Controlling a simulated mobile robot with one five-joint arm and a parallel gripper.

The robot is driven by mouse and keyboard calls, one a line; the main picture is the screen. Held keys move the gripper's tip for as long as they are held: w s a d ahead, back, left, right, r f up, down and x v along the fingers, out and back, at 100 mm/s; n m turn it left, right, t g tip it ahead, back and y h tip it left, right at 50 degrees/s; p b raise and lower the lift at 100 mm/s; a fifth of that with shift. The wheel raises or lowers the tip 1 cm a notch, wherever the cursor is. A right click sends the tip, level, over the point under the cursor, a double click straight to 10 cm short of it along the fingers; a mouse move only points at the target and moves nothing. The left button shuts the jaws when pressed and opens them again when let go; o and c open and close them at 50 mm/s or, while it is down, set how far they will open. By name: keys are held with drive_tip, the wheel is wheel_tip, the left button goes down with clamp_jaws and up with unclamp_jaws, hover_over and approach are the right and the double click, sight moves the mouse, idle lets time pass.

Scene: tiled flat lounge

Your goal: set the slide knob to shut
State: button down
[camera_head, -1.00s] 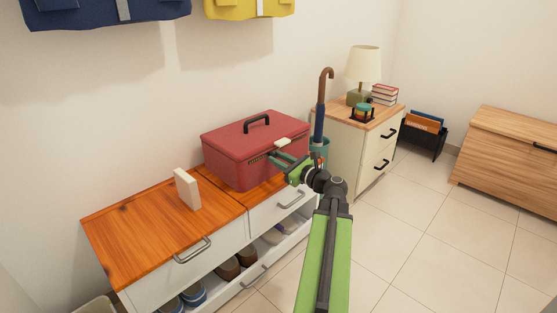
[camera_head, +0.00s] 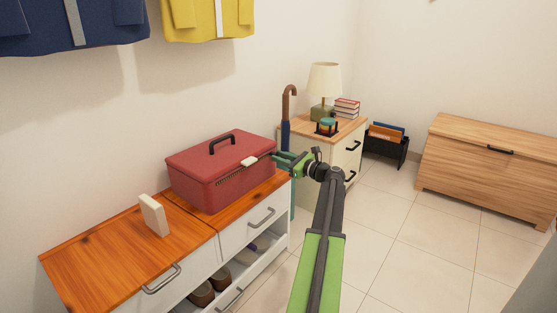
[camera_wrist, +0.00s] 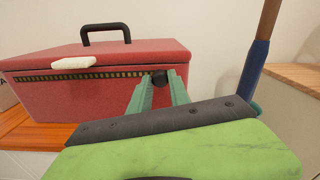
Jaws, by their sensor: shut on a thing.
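The red box (camera_head: 215,175) with a black top handle stands on the wooden cabinet top. It also shows in the wrist view (camera_wrist: 60,103). A long slotted track (camera_wrist: 105,74) runs along its front below the lid. The dark slide knob (camera_wrist: 159,78) is at the track's right part. My gripper (camera_wrist: 160,84) is shut on the knob, its green fingers on either side. In the head view my gripper (camera_head: 277,158) is at the box's right front end, where I cannot make out the knob. A white tab (camera_wrist: 73,63) sits at the lid's front edge.
A white block (camera_head: 153,215) stands on the cabinet top (camera_head: 105,250), left of the box. An umbrella (camera_head: 288,105) stands just beyond the box's right end, close to my gripper. A side cabinet (camera_head: 345,125) holds a lamp (camera_head: 324,80).

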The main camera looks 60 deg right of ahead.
drive_tip(key=c, duration=1.2)
unclamp_jaws()
drive_tip(key=s+a, duration=0.1)
drive_tip(key=s, duration=1.6)
drive_tip(key=shift+s+a, duration=0.2)
drive_tip(key=shift+s+f, duration=0.1)
